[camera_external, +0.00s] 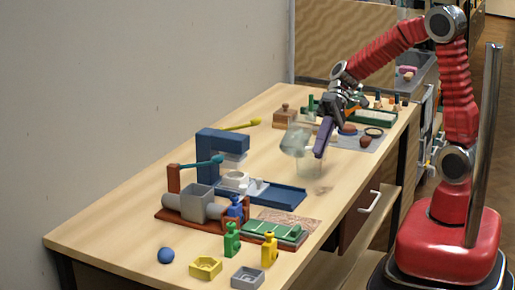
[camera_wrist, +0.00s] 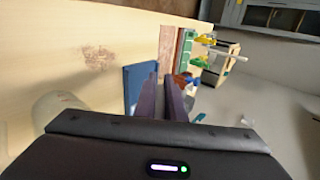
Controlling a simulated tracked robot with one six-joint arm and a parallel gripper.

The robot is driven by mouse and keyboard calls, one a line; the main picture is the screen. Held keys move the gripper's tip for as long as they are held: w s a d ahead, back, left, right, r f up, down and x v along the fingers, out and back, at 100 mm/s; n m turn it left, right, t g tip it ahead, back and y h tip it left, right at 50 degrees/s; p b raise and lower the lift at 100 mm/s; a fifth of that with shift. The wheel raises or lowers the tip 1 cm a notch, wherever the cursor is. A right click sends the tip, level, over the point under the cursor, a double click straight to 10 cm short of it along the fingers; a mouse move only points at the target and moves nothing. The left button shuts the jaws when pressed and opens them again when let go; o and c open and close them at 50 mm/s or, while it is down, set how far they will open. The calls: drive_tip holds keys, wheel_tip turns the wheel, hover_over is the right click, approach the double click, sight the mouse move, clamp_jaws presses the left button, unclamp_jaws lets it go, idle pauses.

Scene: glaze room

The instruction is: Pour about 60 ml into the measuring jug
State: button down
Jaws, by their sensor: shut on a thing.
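My gripper (camera_external: 319,152) hangs over the right part of the table, its purple fingers pointing down. It is shut on a clear, greyish vessel (camera_external: 295,139), which is tilted in the air at the left of the fingers. A clear jug (camera_external: 309,169), seemingly the measuring jug, stands on the table just below the tilted vessel. Both are see-through, so I cannot tell their liquid levels or whether anything flows. In the wrist view, my gripper's fingers (camera_wrist: 161,85) are close together, and a pale see-through shape (camera_wrist: 58,112) shows at the left; I cannot tell which vessel it is.
A blue press-like stand (camera_external: 219,147), a blue tray (camera_external: 276,193) and a grey cylinder device (camera_external: 196,203) stand to the left. Small green and yellow pieces and a blue ball (camera_external: 166,255) lie at the front. A grey mat (camera_external: 374,140) with round items lies behind.

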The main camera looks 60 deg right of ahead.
drive_tip(key=shift+f+y, duration=0.1)
drive_tip(key=shift+y, duration=0.2)
drive_tip(key=shift+r+y, duration=0.55)
drive_tip(key=shift+y, duration=0.25)
drive_tip(key=shift+r+y+p, duration=0.4)
drive_tip(key=shift+r+y, duration=0.15)
drive_tip(key=shift+y, duration=0.35)
drive_tip(key=shift+d+r, duration=0.15)
drive_tip(key=shift+d+r+y+p, duration=0.5)
drive_tip(key=shift+d+y+p, duration=0.2)
drive_tip(key=shift+y, duration=0.3)
idle(1.0)
drive_tip(key=shift+a+f+h, duration=0.4)
drive_tip(key=shift+a+h, duration=0.3)
drive_tip(key=shift+a, duration=0.05)
drive_tip(key=shift+a+f+h, duration=0.2)
drive_tip(key=shift+f+h, duration=0.1)
drive_tip(key=shift+h, duration=0.2)
drive_tip(key=shift+d+f+h, duration=0.1)
drive_tip(key=shift+f+h, duration=0.65)
drive_tip(key=shift+h, duration=0.25)
